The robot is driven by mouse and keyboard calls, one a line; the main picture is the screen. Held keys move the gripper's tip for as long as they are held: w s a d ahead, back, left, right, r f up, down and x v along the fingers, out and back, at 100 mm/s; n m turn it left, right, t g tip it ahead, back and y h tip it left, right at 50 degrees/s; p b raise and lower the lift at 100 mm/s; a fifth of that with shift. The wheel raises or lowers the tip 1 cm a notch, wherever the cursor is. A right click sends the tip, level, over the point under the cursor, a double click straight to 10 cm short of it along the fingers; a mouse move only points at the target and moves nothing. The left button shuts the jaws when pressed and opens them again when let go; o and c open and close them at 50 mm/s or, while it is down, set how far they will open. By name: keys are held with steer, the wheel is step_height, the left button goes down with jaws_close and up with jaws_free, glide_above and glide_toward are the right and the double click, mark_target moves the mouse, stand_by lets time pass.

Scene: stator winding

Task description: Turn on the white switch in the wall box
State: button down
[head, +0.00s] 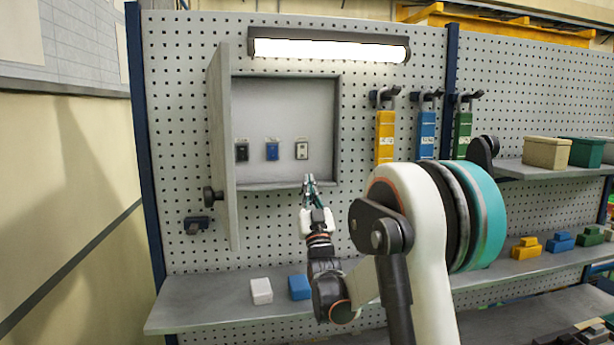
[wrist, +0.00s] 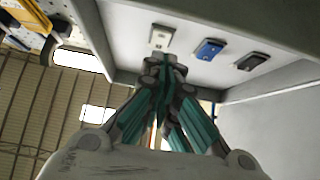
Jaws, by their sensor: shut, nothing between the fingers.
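The wall box (head: 285,105) is mounted on the pegboard with its door (head: 222,150) swung open to the left. Inside, on its back wall, the white switch (head: 302,151) is the rightmost of three. It also shows in the wrist view (wrist: 162,37), just beyond my fingertips. My gripper (head: 309,180) is at the box's lower right edge, below the white switch. In the wrist view my gripper (wrist: 165,62) has its fingers together, with nothing between them. I cannot tell whether the fingertips touch the switch; its lower part is close behind them.
A blue switch (head: 272,151) and a black switch (head: 241,151) sit left of the white one. A lit lamp (head: 330,48) hangs above the box. A shelf (head: 210,300) below holds a white block (head: 261,291) and a blue block (head: 299,287). Coloured holders hang to the right.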

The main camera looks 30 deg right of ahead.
steer(key=v, duration=0.4)
steer(key=shift+b, duration=0.3)
steer(key=shift+f, duration=0.1)
steer(key=shift+s, duration=0.1)
